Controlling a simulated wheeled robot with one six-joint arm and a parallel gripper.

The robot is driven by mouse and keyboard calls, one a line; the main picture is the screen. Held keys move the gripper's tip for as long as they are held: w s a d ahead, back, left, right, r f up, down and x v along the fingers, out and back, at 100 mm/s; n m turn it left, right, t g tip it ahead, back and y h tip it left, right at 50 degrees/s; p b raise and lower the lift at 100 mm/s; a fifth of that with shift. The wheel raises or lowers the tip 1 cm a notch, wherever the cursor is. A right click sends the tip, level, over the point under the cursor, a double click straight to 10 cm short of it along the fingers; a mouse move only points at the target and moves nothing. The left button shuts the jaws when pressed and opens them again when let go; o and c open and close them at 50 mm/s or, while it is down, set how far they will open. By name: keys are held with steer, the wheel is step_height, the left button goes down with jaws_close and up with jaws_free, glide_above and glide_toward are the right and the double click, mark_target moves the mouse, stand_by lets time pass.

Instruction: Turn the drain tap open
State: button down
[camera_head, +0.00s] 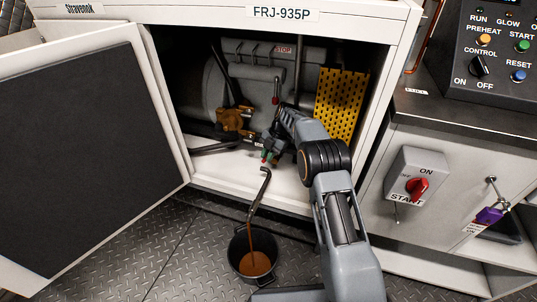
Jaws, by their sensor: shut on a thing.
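My gripper (279,150) is inside the open cabinet, low near the front edge of its floor. It is shut at the drain tap (267,155), where small red and green parts show. The gripper and wrist hide most of the tap, so I cannot make out its handle angle. A bent grey drain pipe (262,187) comes out over the cabinet sill and points down. A thin brown stream (251,238) runs from its end into a black bucket (235,243) on the floor. Brown liquid (256,264) lies in the bucket.
The cabinet door (75,150) stands open on the left. Inside are a grey tank (222,85), brass fittings (236,120), and a yellow perforated panel (340,105). A control panel (500,50) and a red rotary switch (417,187) are on the right.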

stand_by(0.3)
steer(key=c, duration=1.1)
jaws_free()
steer(key=shift+r, duration=0.15)
steer(key=r, duration=0.2)
steer(key=r+p, duration=0.1)
steer(key=shift+s+r, duration=0.2)
steer(key=shift+r, duration=0.15)
steer(key=s+d+r+p, duration=0.2)
steer(key=s+r+p, duration=0.2)
steer(key=s+r, duration=0.5)
steer(key=s, duration=0.4)
steer(key=shift+s+d, duration=0.25)
steer(key=shift+d, duration=0.1)
